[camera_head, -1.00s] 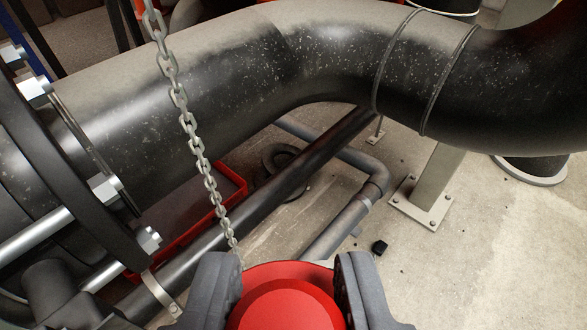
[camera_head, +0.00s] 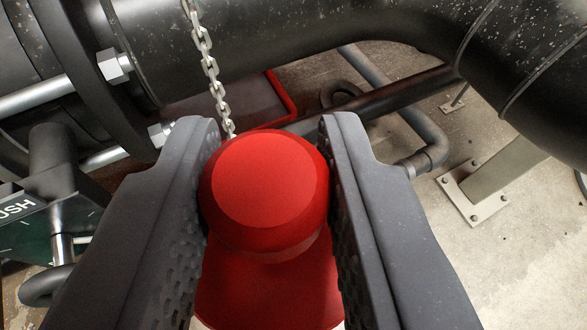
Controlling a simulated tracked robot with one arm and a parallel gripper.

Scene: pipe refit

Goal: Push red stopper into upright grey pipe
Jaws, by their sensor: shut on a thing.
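The red stopper (camera_head: 268,185) fills the lower middle of the view, with a rounded knob on top and a wider red base (camera_head: 268,290) below. My gripper (camera_head: 268,128) is shut on the knob, with one dark ridged finger on each side of it. The base runs down to the bottom edge. A thin pale sliver shows under the base, but I cannot tell what it belongs to. I cannot make out the upright grey pipe; whether the stopper touches it is hidden.
A thick dark pipe (camera_head: 270,30) crosses the top. A hanging chain (camera_head: 212,75) drops in front of it, behind the stopper. A bolted flange (camera_head: 85,60) and a dark valve (camera_head: 45,225) stand at left. Concrete floor (camera_head: 530,270) and a bolted post foot (camera_head: 475,205) lie at right.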

